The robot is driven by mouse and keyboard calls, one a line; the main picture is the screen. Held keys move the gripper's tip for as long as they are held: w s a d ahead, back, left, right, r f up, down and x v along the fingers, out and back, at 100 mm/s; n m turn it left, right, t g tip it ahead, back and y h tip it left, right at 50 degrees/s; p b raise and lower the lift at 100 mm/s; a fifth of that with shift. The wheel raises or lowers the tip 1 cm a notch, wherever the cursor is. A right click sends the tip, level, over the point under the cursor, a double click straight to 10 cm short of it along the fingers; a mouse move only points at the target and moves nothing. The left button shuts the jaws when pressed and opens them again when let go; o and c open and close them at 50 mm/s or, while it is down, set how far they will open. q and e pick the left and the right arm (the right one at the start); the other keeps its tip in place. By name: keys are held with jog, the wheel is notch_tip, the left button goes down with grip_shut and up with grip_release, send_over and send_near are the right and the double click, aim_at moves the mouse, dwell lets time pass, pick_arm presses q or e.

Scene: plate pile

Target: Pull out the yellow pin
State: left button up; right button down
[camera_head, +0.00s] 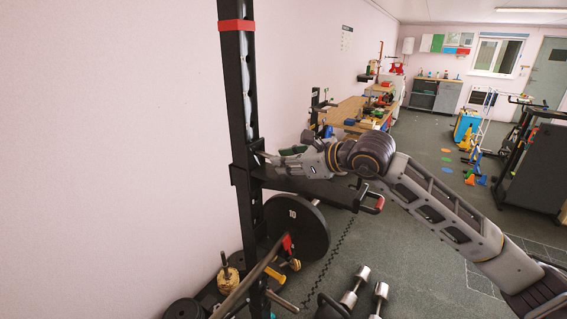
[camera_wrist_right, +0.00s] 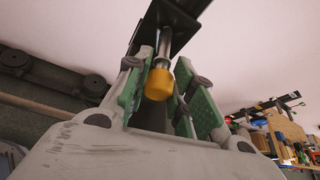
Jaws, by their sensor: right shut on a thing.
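The yellow pin (camera_wrist_right: 158,85) shows in the right wrist view as a round yellow knob on a silver shaft. The shaft runs up to a black metal part of the rack; I cannot tell how deep it sits. My right gripper (camera_head: 272,157) is beside the black rack upright (camera_head: 235,95) in the head view, just above a black horizontal arm of the rack. It is shut on the yellow pin, with its green finger pads on either side of the knob. In the head view the pin is hidden by the gripper. My left gripper is not in view.
Dumbbells (camera_head: 354,288) lie on the floor. A red-ended handle (camera_head: 374,206) sticks out under my right arm. A workbench (camera_head: 350,112) stands behind; the middle floor is open.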

jog(key=shift+s+d+b, duration=0.55)
jog(key=shift+d, duration=0.15)
jog(key=shift+s+d+b, duration=0.5)
jog(key=shift+d, duration=0.2)
